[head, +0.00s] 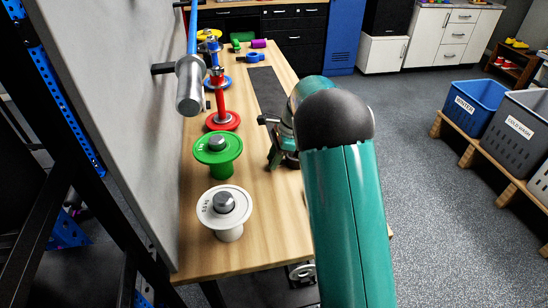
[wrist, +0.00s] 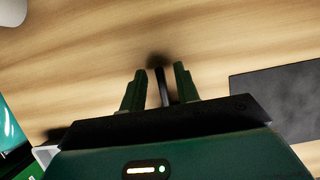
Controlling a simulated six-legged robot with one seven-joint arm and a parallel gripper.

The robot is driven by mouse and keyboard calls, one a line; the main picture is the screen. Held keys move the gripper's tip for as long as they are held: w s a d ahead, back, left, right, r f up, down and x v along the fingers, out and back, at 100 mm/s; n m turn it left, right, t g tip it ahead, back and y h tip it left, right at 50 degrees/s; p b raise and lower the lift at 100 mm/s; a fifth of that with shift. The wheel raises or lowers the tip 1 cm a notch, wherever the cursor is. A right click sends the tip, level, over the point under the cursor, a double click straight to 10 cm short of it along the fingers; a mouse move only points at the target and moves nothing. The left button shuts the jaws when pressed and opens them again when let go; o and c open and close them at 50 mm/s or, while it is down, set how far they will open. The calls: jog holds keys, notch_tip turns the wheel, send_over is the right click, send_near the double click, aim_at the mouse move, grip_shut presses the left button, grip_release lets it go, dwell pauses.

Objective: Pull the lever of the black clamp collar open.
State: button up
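My gripper (head: 275,165) points down low over the wooden bench in the head view, left of my teal arm. In the wrist view its two dark green fingers (wrist: 158,88) stand apart. A thin black bar (wrist: 162,86) shows between them, with a gap on each side and a dark blurred patch at its tip. It may be the lever of the black clamp collar, but I cannot tell for sure. The collar's ring is not recognisable in either view; my gripper and arm hide part of the bench.
The wooden bench (head: 262,225) carries a white spool (head: 228,232), a green spool (head: 222,166) and a red stand (head: 222,120) on the left. A blue clamp-like piece (head: 255,57) lies farther back. A dark mat (head: 265,88) lies flat. A grey bar end (head: 189,90) juts over the bench.

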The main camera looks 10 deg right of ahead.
jog(key=v, duration=1.4)
jog(key=shift+f, duration=0.1)
jog(key=s+a+r+n+t+h, duration=0.15)
jog(key=s+r+n, duration=0.3)
jog(key=s, duration=0.45)
jog(key=s+a+r+n+t, duration=0.1)
jog(key=s+a+r+n, duration=0.1)
jog(key=s+r+n, duration=0.45)
jog(key=s+f+n+t+h, duration=0.1)
jog(key=s+f+n, duration=0.1)
jog(key=s, duration=0.7)
jog(key=s+a+f+n+t+h, duration=0.1)
jog(key=s+n, duration=0.4)
jog(key=s, duration=0.5)
notch_tip(320, 180, down, 2)
jog(key=shift+a+f+t+h, duration=0.15)
jog(key=shift+a+t+h, duration=0.1)
jog(key=shift+t+h, duration=0.25)
